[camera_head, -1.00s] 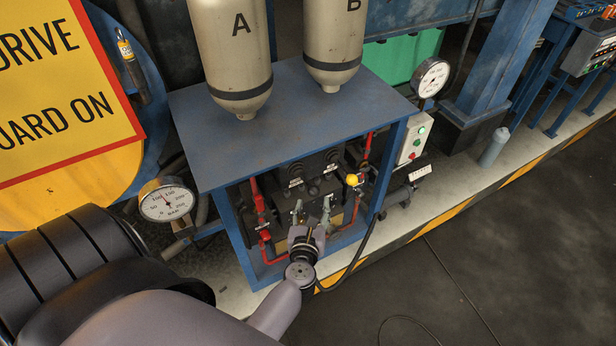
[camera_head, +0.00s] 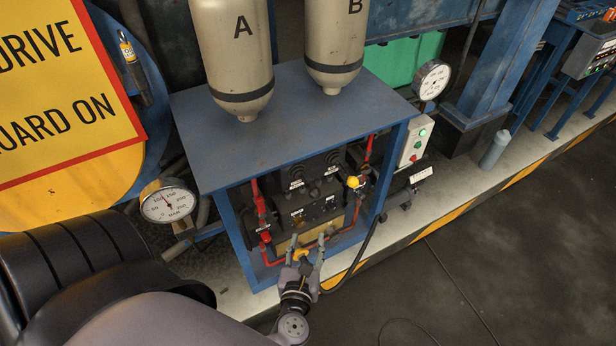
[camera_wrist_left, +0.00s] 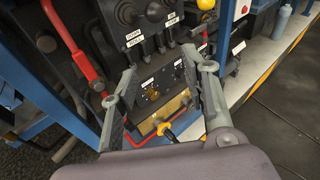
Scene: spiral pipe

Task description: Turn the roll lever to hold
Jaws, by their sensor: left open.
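A dark control panel (camera_head: 306,209) with labels and small knobs stands inside a blue frame. In the left wrist view, black levers with round knobs (camera_wrist_left: 155,11) rise from the upper part of the panel (camera_wrist_left: 163,93). A yellow-collared handle with a dark end (camera_wrist_left: 166,130) sticks out lower down; its yellow part (camera_head: 302,254) also shows in the head view. My left gripper (camera_head: 308,243) is open and in front of the panel's lower part. Its spread fingers (camera_wrist_left: 163,68) frame the panel, with nothing held between them.
Red pipes (camera_head: 262,215) run on both sides of the panel. A yellow ball knob (camera_head: 353,182) is at the upper right. The blue top plate (camera_head: 290,120) overhangs it all. Gauges (camera_head: 170,204) stand outside the frame. The floor (camera_head: 500,240) at the right is mostly clear.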

